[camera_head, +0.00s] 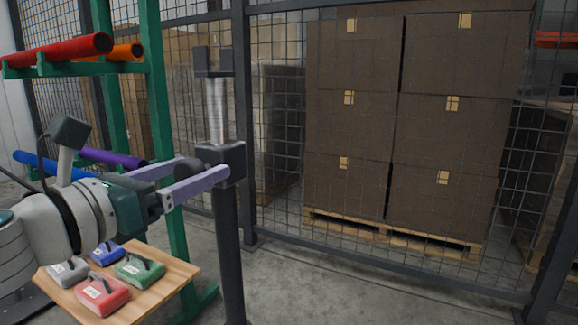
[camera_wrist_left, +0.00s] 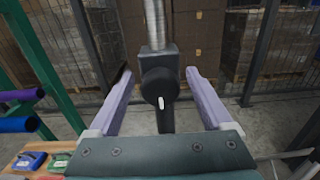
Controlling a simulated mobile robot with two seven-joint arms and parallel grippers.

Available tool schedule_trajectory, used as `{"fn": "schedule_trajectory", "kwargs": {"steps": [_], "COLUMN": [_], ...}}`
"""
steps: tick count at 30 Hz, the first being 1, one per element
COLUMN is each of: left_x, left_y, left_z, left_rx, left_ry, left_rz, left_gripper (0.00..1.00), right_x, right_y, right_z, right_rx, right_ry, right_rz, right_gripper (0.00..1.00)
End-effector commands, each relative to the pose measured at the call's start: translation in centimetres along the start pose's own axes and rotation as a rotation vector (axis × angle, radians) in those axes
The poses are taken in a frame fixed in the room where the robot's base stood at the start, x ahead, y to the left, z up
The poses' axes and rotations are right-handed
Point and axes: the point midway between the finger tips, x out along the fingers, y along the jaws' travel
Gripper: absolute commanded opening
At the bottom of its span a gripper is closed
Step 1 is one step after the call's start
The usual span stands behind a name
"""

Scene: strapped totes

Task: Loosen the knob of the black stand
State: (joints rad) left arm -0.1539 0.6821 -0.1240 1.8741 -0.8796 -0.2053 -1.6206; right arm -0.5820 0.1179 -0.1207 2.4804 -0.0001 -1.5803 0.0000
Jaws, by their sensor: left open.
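In the wrist view the fingers (camera_wrist_left: 158,88) lie to either side of the knob, with a gap on both sides. My right gripper is out of view.
A wooden table (camera_head: 168,268) at lower left bears red (camera_head: 103,295), green (camera_head: 140,268), blue (camera_head: 106,252) and grey (camera_head: 68,270) cases. A green rack (camera_head: 160,110) with coloured tubes stands behind my arm. Mesh fencing and stacked brown boxes (camera_head: 350,130) lie beyond. Floor right of the stand is clear.

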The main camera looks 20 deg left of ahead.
Motion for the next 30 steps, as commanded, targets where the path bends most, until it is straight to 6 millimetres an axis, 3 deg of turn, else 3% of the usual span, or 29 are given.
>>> {"fn": "schedule_trajectory", "kwargs": {"steps": [9,30], "left_x": [0.14,0.12], "left_y": [0.02,0.01], "left_z": [-0.01,-0.01], "left_rx": [0.000,0.000], "left_ry": [0.000,0.000], "left_rz": [0.000,0.001], "left_gripper": [0.81,0.03], "right_x": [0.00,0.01], "right_y": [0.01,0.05], "right_z": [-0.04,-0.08], "right_rx": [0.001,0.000], "right_ry": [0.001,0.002], "right_rz": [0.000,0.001], "right_gripper": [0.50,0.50]}}
